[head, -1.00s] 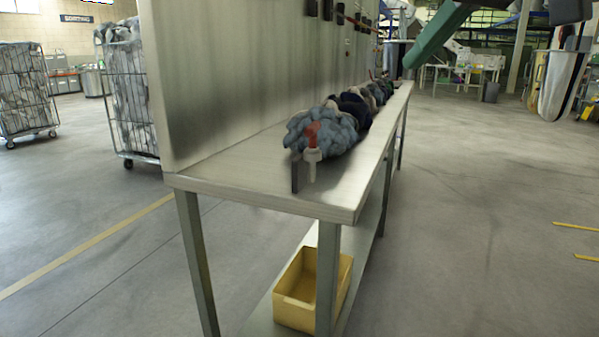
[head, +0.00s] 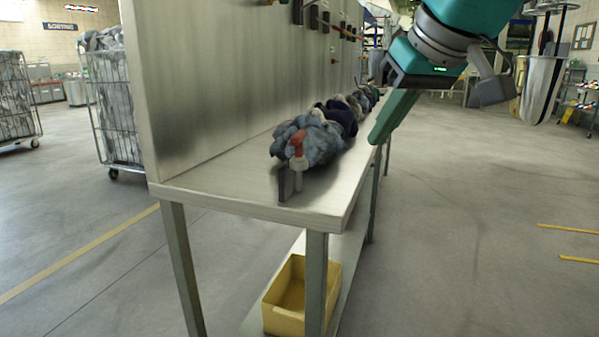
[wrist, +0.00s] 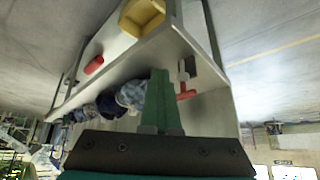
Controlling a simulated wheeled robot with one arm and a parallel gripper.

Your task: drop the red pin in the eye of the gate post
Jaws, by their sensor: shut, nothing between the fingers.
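A red-topped pin (head: 297,145) stands upright near the front end of the metal bench, with a pale shaft or holder (head: 297,178) below its red head. A dark upright plate (head: 284,184), perhaps the gate post, is right beside it. I cannot tell whether the shaft passes through an eye. In the wrist view, upside down, the red head (wrist: 187,95) and dark plate (wrist: 190,66) show just right of the fingers. My gripper (head: 377,138) has green fingers, shut and empty, over the bench's right edge, apart from the pin. Its fingers also show in the wrist view (wrist: 161,75).
Several grey and dark bundles (head: 318,140) line the bench (head: 240,190) behind the pin. A tall metal panel (head: 220,90) bounds its left side. A yellow bin (head: 285,315) sits on the lower shelf. A red cylinder (wrist: 93,65) shows in the wrist view. Floor to the right is clear.

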